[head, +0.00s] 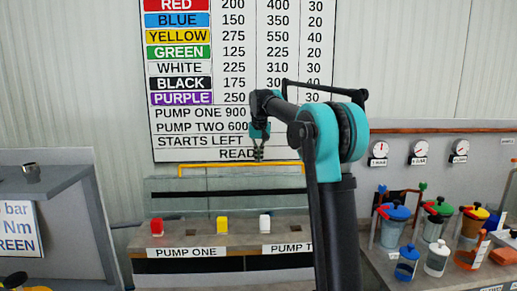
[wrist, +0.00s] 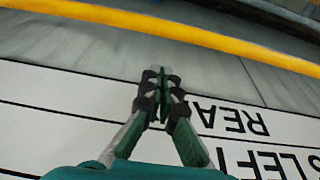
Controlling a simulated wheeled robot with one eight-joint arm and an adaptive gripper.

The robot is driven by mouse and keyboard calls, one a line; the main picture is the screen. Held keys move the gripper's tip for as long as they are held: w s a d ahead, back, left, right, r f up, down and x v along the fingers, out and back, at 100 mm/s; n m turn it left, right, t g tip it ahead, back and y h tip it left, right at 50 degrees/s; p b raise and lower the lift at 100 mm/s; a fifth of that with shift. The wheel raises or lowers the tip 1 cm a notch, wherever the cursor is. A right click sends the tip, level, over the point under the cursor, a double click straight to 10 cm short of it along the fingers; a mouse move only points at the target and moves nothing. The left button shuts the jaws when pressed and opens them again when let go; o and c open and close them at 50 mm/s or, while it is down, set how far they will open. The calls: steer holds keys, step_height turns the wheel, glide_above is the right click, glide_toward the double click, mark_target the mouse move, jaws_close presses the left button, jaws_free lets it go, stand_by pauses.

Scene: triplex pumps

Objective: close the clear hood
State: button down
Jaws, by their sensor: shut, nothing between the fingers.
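The clear hood (head: 200,185) is a see-through panel standing up behind the coloured blocks on the PUMP ONE bench. A yellow bar (head: 205,167) runs along its top edge. The bar also crosses the top of the wrist view (wrist: 170,30). My gripper (head: 258,155) points down at the bar's height, in front of the wall chart. Its fingers are shut and empty. In the wrist view my gripper (wrist: 160,75) is seen apart from the bar in the picture; whether it touches the hood, I cannot tell. My arm hides the hood's right end.
A grey panel (head: 55,215) stands at left. Coloured pots (head: 395,225) and gauges (head: 419,149) are at right. The wall chart (head: 240,80) hangs behind.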

steer(key=shift+s+r, duration=0.15)
steer(key=shift+s, duration=0.8)
steer(key=shift+s+r, duration=0.15)
steer(key=shift+s, duration=0.8)
